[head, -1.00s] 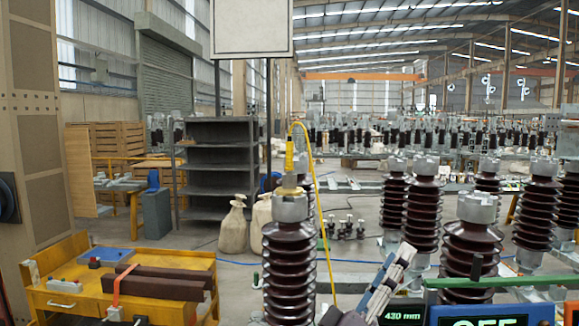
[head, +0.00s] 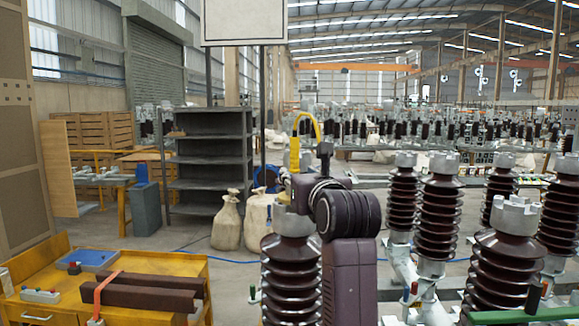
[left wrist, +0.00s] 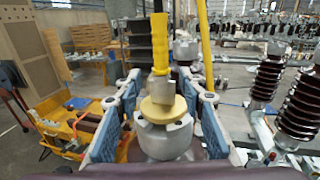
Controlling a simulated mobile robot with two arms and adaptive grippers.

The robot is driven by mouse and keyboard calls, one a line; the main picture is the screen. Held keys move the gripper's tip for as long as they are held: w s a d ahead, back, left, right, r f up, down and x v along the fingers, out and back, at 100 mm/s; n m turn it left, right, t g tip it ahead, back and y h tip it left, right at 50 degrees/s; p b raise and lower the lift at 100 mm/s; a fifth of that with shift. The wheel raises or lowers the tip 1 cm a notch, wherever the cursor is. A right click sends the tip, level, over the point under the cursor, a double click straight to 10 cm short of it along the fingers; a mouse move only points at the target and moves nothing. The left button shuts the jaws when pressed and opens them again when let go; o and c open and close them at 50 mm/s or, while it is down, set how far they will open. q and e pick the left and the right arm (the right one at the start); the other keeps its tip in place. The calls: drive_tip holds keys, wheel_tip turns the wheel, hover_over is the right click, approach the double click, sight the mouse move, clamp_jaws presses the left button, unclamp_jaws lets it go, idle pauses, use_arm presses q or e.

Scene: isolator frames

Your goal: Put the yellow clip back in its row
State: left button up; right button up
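The yellow clip (head: 294,155) stands upright on top of the near middle insulator (head: 291,275), with a yellow cable looping from its top. In the left wrist view the clip (left wrist: 161,88) rises from a yellow disc on the grey metal cap (left wrist: 165,143). My left gripper (left wrist: 162,80) is open, its blue-padded fingers on either side of the clip and cap, with gaps showing at both sides. In the head view my dark left wrist hides part of the cap, and the left gripper (head: 298,180) is partly hidden there. My right gripper is not in view.
More brown insulators (head: 439,215) stand at the right. A yellow workbench (head: 60,308) with dark bars (head: 145,290) is at the lower left. A grey shelf (head: 208,158) and white sacks (head: 227,222) stand behind. A green rail (head: 520,315) crosses the lower right.

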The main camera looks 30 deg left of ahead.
sight(296, 167)
use_arm(q)
drive_tip(key=shift+w+a+r, duration=0.1)
drive_tip(key=shift+w+r, duration=0.05)
drive_tip(key=shift+r, duration=0.15)
drive_tip(key=shift+r+p, duration=0.35)
drive_tip(key=shift+p, duration=0.35)
drive_tip(key=shift+p+x, duration=0.75)
drive_tip(key=shift+x, duration=0.4)
drive_tip(key=x, duration=0.1)
drive_tip(key=p+x, duration=0.1)
drive_tip(key=shift+w+a+f, duration=0.2)
drive_tip(key=shift+w, duration=0.1)
drive_tip(key=shift+w+a+f, duration=0.1)
drive_tip(key=shift+w+a, duration=0.15)
drive_tip(key=shift+a, duration=0.05)
drive_tip(key=shift+d, duration=0.1)
clamp_jaws()
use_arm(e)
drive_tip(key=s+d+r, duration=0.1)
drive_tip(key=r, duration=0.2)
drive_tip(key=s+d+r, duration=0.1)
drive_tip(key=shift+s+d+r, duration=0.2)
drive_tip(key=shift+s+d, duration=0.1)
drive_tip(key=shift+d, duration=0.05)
